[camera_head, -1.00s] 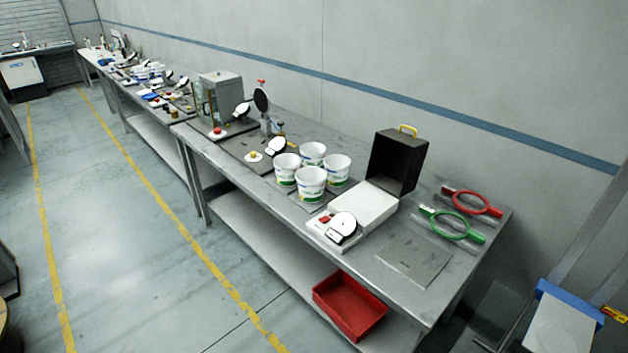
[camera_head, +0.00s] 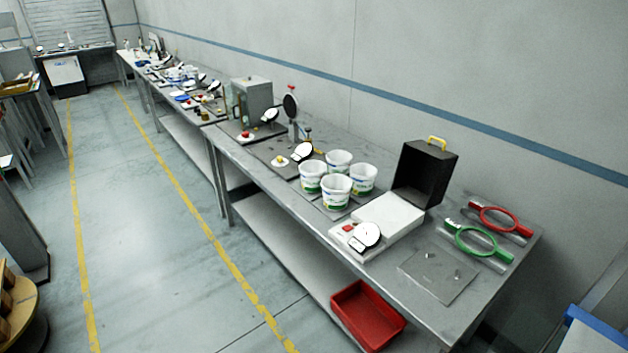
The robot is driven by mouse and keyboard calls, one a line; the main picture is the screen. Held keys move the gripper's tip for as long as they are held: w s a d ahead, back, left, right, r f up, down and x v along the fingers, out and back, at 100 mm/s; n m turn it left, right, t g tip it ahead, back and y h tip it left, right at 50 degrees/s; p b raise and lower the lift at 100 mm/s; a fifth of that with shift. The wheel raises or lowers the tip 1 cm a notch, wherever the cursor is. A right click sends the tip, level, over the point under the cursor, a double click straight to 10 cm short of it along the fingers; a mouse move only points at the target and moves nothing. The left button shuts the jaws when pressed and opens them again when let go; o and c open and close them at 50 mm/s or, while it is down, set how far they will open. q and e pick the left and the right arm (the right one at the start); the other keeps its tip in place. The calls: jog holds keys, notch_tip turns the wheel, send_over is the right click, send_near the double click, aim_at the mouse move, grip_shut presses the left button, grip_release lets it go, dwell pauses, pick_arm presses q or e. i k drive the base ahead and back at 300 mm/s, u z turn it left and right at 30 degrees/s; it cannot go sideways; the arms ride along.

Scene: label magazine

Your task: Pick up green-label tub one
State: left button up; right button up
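Several white tubs stand upright and close together on a dark mat in the middle of the metal bench. The front tub (camera_head: 336,191) shows a green label band near its base. The left tub (camera_head: 312,177), the right tub (camera_head: 362,179) and the back tub (camera_head: 339,162) are partly overlapped or too small for me to read their labels fully. I cannot tell which one is tub one. Neither of my grippers shows in the head view.
Green (camera_head: 476,241) and red (camera_head: 499,220) ring-shaped tools lie at the bench's right end. A red bin (camera_head: 367,314) sits below. The floor aisle (camera_head: 150,250) at left is clear.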

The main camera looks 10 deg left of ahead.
aim_at(312, 171)
jog(key=z, duration=0.15)
jog(key=k, duration=0.4)
jog(key=u, duration=1.3)
jog(key=i, duration=1.65)
jog(key=u, duration=0.45)
jog(key=i, duration=1.5)
jog(key=z, duration=1.2)
jog(key=i, duration=0.9)
jog(key=z, duration=1)
